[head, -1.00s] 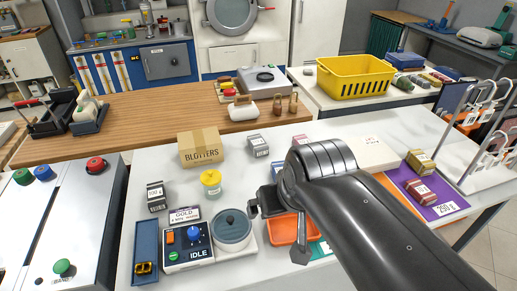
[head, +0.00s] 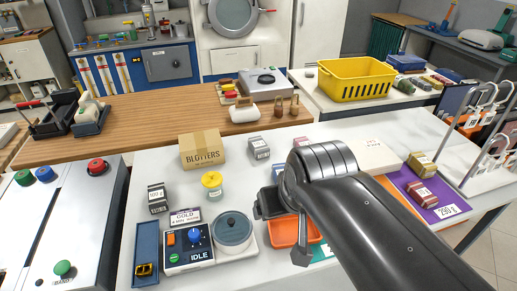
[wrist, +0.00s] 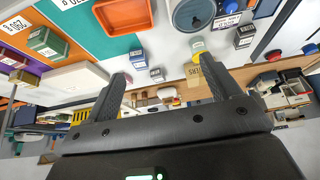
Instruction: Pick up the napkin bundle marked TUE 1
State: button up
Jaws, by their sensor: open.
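I cannot read TUE 1 on any bundle. Small labelled blocks that may be bundles show in the head view: a dark one (head: 157,199) at left, a grey one (head: 259,148) right of the box marked BLOTTERS, a tan one (head: 421,165) and a dark red one (head: 422,193) at right.
An orange tray (head: 285,231) lies beneath my gripper. The BLOTTERS box (head: 202,149) and a yellow-topped jar (head: 212,186) are behind. A purple mat (head: 449,210) is at right.

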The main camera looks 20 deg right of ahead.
jog(key=w+r, duration=0.3)
jog(key=w, duration=1.1)
jog(key=n+g, duration=0.1)
send_over(259, 144)
jog(key=s, duration=0.4)
notch_tip(259, 144, down, 22)
jog(key=shift+w+d+r, duration=0.1)
jog(key=shift+r, duration=0.15)
jog(key=shift+x, duration=5.6)
jog(key=shift+f, duration=0.1)
jog(key=shift+c, duration=0.4)
jog(key=c, duration=1)
jog(key=shift+c, duration=0.2)
